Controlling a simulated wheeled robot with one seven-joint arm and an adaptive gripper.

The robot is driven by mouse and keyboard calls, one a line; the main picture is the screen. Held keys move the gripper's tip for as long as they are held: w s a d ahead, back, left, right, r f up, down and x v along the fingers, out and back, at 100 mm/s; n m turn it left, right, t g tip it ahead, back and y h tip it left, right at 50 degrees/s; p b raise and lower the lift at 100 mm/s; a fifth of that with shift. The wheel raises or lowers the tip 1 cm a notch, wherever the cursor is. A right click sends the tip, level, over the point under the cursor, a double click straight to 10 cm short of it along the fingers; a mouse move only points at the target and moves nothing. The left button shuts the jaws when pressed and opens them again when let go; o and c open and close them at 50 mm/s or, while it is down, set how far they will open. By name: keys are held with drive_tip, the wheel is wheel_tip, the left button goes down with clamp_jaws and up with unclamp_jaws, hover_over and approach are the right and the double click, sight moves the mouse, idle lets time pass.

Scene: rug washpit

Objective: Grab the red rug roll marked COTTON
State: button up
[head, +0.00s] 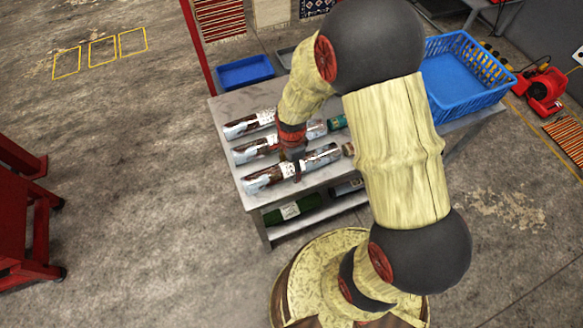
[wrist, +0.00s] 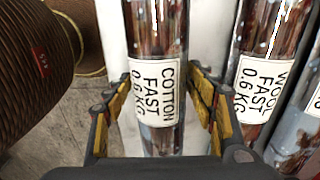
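The roll marked COTTON FAST 0.6 KG (wrist: 158,92) lies between my fingers in the wrist view. It is dark reddish brown under a shiny clear wrap, with a white label. In the head view it appears to be the front roll (head: 318,160) of three on the grey table. My gripper (wrist: 160,88) is open, with one yellow-padded finger on each side of the roll near its label; narrow gaps seem to show. In the head view my gripper (head: 292,153) is over that roll, and my arm hides part of the table.
A roll marked WOOL FAST (wrist: 262,85) lies close on the right in the wrist view, with another roll (wrist: 305,120) beyond it. A blue basket (head: 462,72) stands at the table's right end. A green roll (head: 292,210) lies on the lower shelf. A red machine (head: 541,90) stands at right.

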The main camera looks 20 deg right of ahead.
drive_tip(key=c, duration=1.4)
